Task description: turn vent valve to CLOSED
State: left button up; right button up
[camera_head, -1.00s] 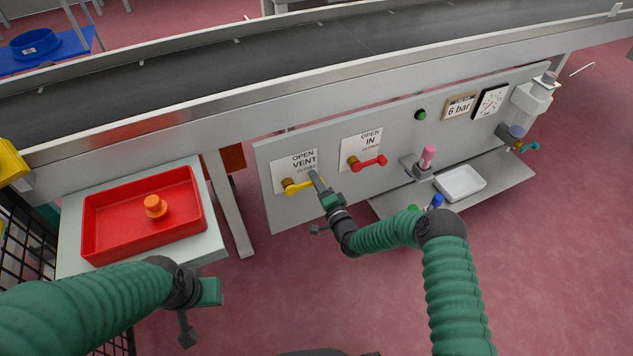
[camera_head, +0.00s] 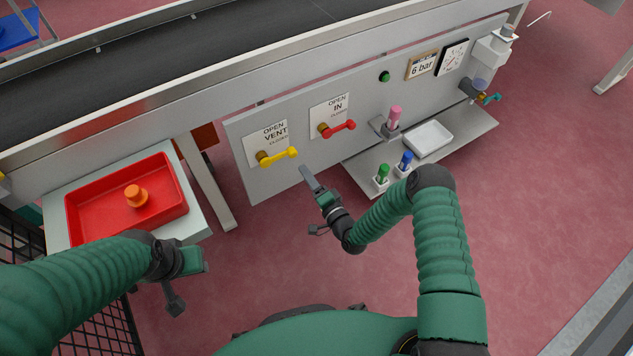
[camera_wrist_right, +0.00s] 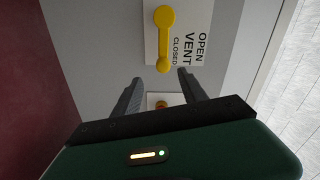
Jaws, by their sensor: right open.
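The vent valve has a yellow lever (camera_head: 280,155) on a brass hub, on the panel label reading OPEN, VENT and CLOSED. The lever lies sideways, pointing right along the panel, with its tip below the word CLOSED. The yellow lever (camera_wrist_right: 163,40) also shows in the right wrist view, beyond the fingertips. My right gripper (camera_head: 306,173) is open and empty, below and right of the lever tip, apart from it. Its spread fingers (camera_wrist_right: 157,80) show in the wrist view. My left gripper (camera_head: 192,262) hangs near the red tray; its jaws are unclear.
A red lever (camera_head: 338,127) on the IN valve lies just right of the vent valve. A shelf below the panel holds a white tray (camera_head: 428,138) and green and blue items. A red tray (camera_head: 90,235) with an orange knob stands left. Open floor lies before the panel.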

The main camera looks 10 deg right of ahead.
pick_arm(q)
jog(key=shift+w+p+v, duration=0.2)
jog(key=shift+p+v, duration=0.35)
jog(key=shift+v, duration=0.4)
pick_arm(e)
jog(key=v, duration=0.5)
jog(key=shift+s+d+f, duration=0.1)
jog(key=shift+s, duration=0.1)
